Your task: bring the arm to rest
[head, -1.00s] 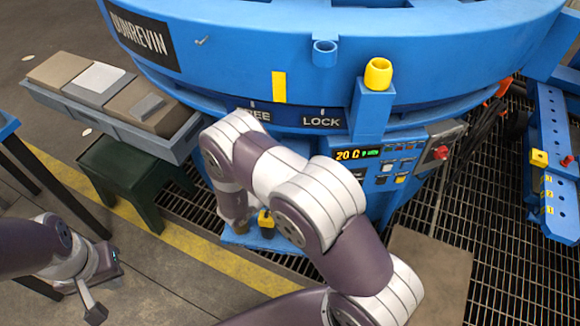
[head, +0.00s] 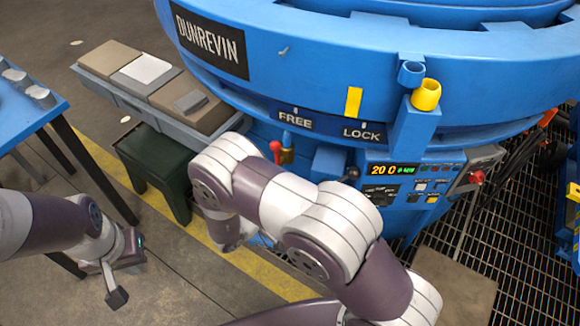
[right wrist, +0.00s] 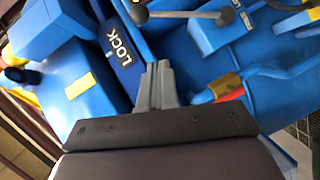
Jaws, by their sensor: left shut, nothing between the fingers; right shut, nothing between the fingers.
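My left gripper (head: 117,298) is at the lower left of the head view, shut and empty, over bare floor. My right arm reaches from the lower right, bending down in front of the blue furnace (head: 480,75); its gripper is hidden in the head view. In the right wrist view my right gripper (right wrist: 158,86) is shut and empty, its fingers appearing beside the LOCK label (right wrist: 122,45); I cannot tell the gap to the furnace. On the furnace ring a yellow stripe (head: 354,101) sits just above the LOCK label (head: 362,133), away from FREE (head: 295,121).
A control panel (head: 405,180) reads about 200. A red knob (head: 275,147) shows close behind my right arm. A grey tray (head: 110,97) with blocks stands over a dark green stool (head: 150,160). A blue table (head: 40,115) is left. Floor grating lies right.

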